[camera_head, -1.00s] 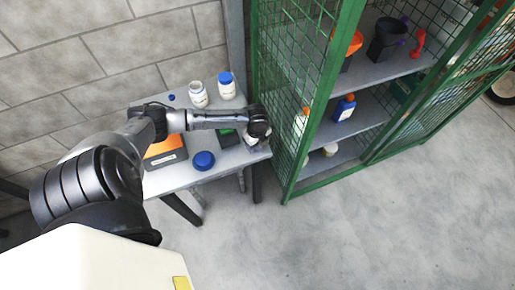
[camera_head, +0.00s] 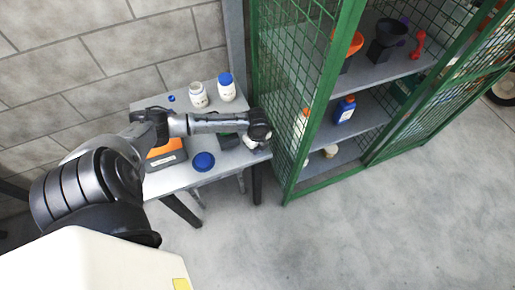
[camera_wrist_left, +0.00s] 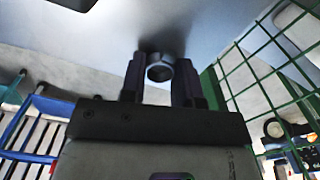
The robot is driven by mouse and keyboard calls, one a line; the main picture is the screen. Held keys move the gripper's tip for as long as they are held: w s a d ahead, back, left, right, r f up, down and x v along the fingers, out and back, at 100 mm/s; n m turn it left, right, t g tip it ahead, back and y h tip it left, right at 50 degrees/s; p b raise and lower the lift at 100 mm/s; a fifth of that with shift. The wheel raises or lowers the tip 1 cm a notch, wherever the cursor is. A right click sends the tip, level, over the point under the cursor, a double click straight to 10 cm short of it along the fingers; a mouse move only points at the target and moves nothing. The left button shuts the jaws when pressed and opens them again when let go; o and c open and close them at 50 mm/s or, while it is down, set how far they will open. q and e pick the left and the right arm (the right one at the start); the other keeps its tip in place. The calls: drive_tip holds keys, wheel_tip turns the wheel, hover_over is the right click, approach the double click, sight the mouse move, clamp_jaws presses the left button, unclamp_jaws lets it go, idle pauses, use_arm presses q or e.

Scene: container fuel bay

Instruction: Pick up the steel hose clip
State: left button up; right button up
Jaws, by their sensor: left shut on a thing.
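The steel hose clip (camera_wrist_left: 160,68) is a small grey metal ring. In the left wrist view it sits between the two dark fingers of my left gripper (camera_wrist_left: 160,80), which is shut on it. A pale grey surface lies just beyond the fingertips; I cannot tell whether the clip touches it. In the head view my left gripper (camera_head: 257,138) is at the right end of the grey table (camera_head: 225,172), beside the green cage. The clip is hidden there behind the wrist. My right gripper is not in view.
Two white jars (camera_head: 198,95) (camera_head: 227,87), a blue round lid (camera_head: 203,161) and an orange and grey box (camera_head: 165,155) are on the table. The green mesh cage (camera_head: 318,130) stands close right of my gripper, with bottles on its shelves. The floor in front is clear.

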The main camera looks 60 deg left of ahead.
use_arm(q)
drive_tip(key=shift+r, duration=0.6)
wheel_tip(320, 180, up, 3)
drive_tip(key=shift+f+p, duration=0.1)
drive_tip(key=shift+p, duration=0.5)
drive_tip(key=w+d+r, duration=0.1)
drive_tip(key=d+r, duration=0.1)
drive_tip(key=d, duration=0.1)
drive_tip(key=w+d+r+p, duration=0.1)
drive_tip(key=w+d+r, duration=0.1)
drive_tip(key=d, duration=0.2)
drive_tip(key=w+d+r, duration=0.1)
drive_tip(key=d+r, duration=0.2)
drive_tip(key=shift+w+d, duration=0.35)
drive_tip(key=shift+p, duration=0.3)
